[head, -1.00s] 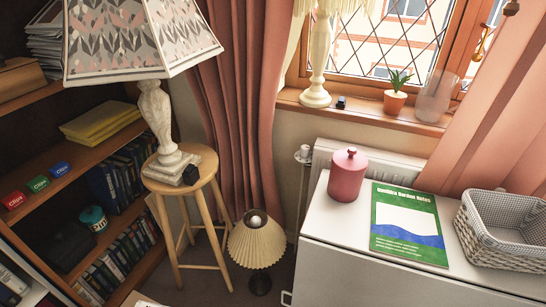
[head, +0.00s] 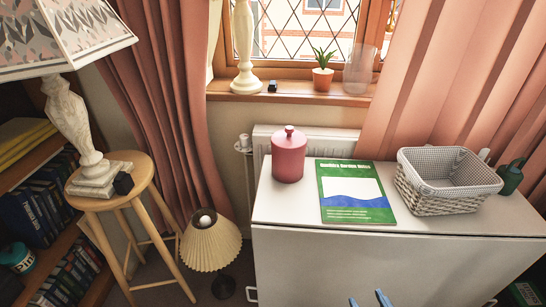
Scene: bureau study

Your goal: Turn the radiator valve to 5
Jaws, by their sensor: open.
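The radiator valve (head: 244,141) is a small white knob at the left end of the white radiator (head: 262,136), under the windowsill. Its pipe runs down beside the curtain. The number it is set to is too small to read. Most of the radiator is hidden behind the white cabinet. My gripper (head: 369,300) shows only as two blue fingertips at the bottom edge, apart and with nothing seen between them. It is in front of the cabinet, well below and to the right of the valve.
The white cabinet (head: 330,235) bears a pink lidded jar (head: 289,157) close to the valve, a green book (head: 353,208) and a wicker basket (head: 440,197). A pleated lamp (head: 210,245) and a wooden stool (head: 135,190) stand to the left. Some floor shows between lamp and cabinet.

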